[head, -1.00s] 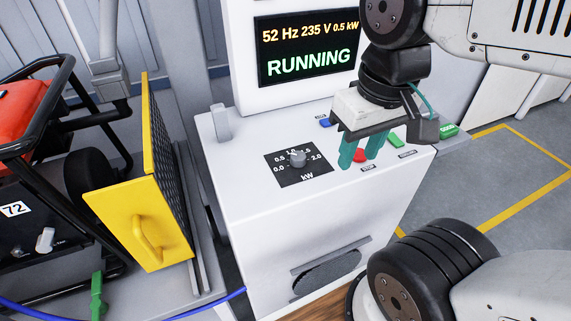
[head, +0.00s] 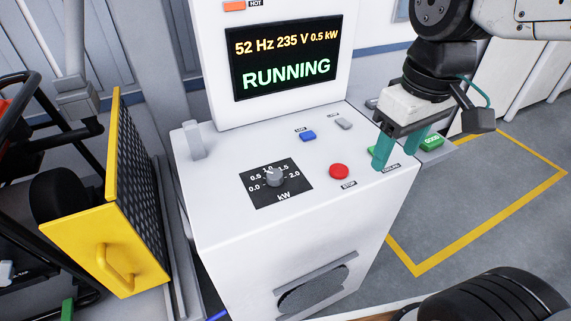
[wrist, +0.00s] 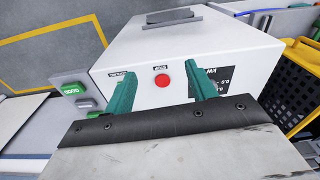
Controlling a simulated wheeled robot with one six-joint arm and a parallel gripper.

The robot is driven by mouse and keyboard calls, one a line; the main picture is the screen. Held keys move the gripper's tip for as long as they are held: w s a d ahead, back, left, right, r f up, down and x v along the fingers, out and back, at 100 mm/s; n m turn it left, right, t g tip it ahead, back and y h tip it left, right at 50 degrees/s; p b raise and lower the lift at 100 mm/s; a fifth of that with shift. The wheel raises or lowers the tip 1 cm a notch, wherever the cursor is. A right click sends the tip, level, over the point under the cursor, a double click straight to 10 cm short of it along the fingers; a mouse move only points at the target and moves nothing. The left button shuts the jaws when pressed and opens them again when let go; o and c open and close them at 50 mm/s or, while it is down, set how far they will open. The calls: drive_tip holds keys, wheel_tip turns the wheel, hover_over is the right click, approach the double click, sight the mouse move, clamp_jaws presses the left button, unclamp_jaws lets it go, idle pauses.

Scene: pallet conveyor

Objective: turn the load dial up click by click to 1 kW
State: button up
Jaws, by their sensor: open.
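The load dial (head: 274,177) is a grey knob on a black plate marked 0.0 to 2.0 kW, on the white console's sloping top. Its exact pointer position is too small to tell. The screen (head: 287,59) reads 52 Hz, 235 V, 0.5 kW and RUNNING. My gripper (head: 397,153) has teal fingers, open and empty, over the console's right end, right of the red stop button (head: 339,171) and well apart from the dial. In the wrist view the dial plate (wrist: 211,79) is partly hidden behind one finger.
A blue button (head: 308,136) and a grey button (head: 344,124) sit behind the stop button. A yellow-framed panel (head: 118,255) stands left of the console. A grey lever (head: 195,141) rises at its left edge.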

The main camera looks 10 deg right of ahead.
drive_tip(key=w+a+f+n+g, duration=0.1)
drive_tip(key=w+a+f+n, duration=0.2)
drive_tip(key=w+a+n, duration=0.45)
drive_tip(key=n, duration=0.3)
approach(274, 174)
drive_tip(key=shift+w+d+f+g, duration=0.15)
drive_tip(key=shift+d+f+g, duration=0.15)
drive_tip(key=shift+n, duration=0.35)
drive_tip(key=f, duration=0.7)
drive_tip(key=shift+a+f, duration=0.15)
drive_tip(key=shift+a, duration=0.2)
drive_tip(key=shift+f, duration=0.45)
drive_tip(key=c, duration=1)
